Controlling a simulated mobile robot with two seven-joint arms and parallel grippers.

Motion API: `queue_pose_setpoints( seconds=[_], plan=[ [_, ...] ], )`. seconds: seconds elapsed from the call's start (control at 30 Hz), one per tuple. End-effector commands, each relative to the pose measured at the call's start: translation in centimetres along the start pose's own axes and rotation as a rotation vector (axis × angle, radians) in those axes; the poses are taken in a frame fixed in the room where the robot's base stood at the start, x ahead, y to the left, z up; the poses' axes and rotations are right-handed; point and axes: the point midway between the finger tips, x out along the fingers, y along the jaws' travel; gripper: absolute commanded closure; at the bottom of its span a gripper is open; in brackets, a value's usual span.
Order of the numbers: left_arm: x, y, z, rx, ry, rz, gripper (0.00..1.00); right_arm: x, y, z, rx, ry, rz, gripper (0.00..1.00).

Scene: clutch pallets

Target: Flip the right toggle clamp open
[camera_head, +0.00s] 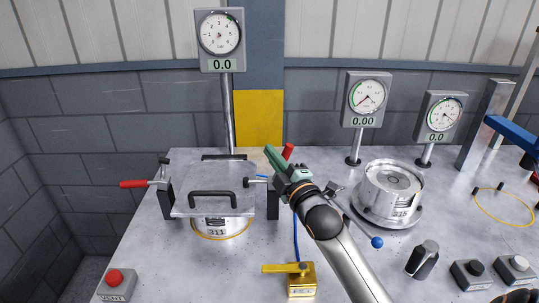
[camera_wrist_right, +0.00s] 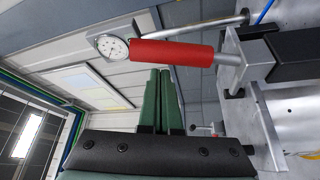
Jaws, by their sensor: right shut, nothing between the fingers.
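The right toggle clamp (camera_head: 273,198) stands at the right edge of a grey plate (camera_head: 183,203) with black handles. Its red handle (camera_head: 288,151) shows just beyond my right gripper (camera_head: 271,152), partly hidden by it. In the right wrist view the red handle (camera_wrist_right: 170,52) lies across, just past the green fingertips of my right gripper (camera_wrist_right: 163,72). The fingers are together with nothing between them; whether they touch the handle I cannot tell. The left toggle clamp (camera_head: 165,198) has its red handle (camera_head: 133,184) pointing out to the left. My left gripper is not in view.
The plate lies over a round part marked 311 (camera_head: 217,229). A yellow valve (camera_head: 300,279) stands in front. A round metal part (camera_head: 390,188) stands to the right. A gauge (camera_head: 220,38) on a post rises behind the plate. The table's left front is mostly clear.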

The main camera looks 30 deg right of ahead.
Motion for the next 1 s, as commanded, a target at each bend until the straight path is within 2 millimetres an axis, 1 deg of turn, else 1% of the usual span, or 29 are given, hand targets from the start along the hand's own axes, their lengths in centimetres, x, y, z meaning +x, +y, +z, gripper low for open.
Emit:
queue_pose_setpoints(
  seconds=[0.1,0.23,0.67,1.0],
  plan=[
    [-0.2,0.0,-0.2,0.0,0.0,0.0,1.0,-0.8,0.0,0.9,-0.001,-0.001,0.0,1.0],
    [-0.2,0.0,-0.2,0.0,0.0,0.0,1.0,-1.2,0.1,1.5,-0.002,0.0,0.002,1.0],
    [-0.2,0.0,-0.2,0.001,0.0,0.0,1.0,-1.4,0.1,1.6,0.002,0.0,0.004,1.0],
    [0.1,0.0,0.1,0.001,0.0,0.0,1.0,-1.6,0.1,2.1,0.058,0.0,0.031,1.0]
  ],
)
